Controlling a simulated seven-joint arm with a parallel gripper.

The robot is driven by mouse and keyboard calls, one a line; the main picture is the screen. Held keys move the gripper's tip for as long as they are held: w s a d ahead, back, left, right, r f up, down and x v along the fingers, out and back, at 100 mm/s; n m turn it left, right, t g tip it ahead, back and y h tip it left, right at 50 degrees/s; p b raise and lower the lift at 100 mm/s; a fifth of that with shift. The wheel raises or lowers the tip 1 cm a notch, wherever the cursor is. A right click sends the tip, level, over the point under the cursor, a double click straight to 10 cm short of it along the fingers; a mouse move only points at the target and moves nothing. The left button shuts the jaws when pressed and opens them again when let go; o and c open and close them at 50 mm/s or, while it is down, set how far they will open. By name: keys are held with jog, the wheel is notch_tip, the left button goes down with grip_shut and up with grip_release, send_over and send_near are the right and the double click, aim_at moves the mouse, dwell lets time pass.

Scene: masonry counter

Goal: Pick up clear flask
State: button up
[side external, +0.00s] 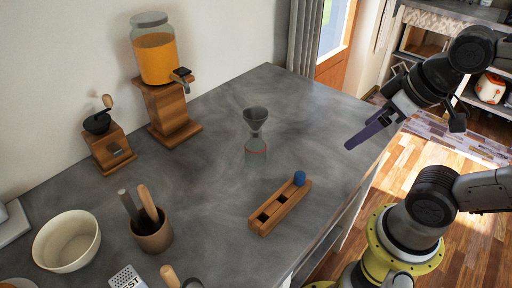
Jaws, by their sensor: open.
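The clear flask (255,152) stands upright near the middle of the grey counter. It is see-through, with a reddish line around its body. A dark grey funnel (256,116) sits on its top. My gripper (365,136) is at the right, above the counter's right side, well apart from the flask. Its purple fingers are open, and I see nothing between them.
A wooden holder (268,215) with a blue-topped item (299,178) lies in front of the flask. A juice dispenser (157,60) on a wooden stand, a grinder (104,140), a utensil cup (153,236) and a bowl (66,241) stand left. The counter (330,115) between flask and gripper is clear.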

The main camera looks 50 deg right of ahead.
notch_tip(320, 180, up, 5)
jog(key=w+a+f+m+g+y, duration=0.3)
jog(key=a+f+m+g+y, duration=0.15)
jog(key=a+m+y, duration=0.6)
jog(key=w+d+r+m+t+y, duration=0.35)
jog(key=w+d+m+t, duration=0.8)
jog(key=m, duration=0.45)
jog(key=h, duration=0.1)
send_near(256, 146)
jog(key=shift+w+d+f+m, duration=0.2)
jog(key=shift+d+f, duration=0.25)
jog(key=shift+f, duration=0.15)
jog(key=shift+w+d+f+m, duration=0.1)
jog(key=shift+w+d+f, duration=0.1)
jog(key=shift+d+f, duration=0.3)
jog(key=x, duration=1.4)
jog(key=shift+d+f, duration=0.1)
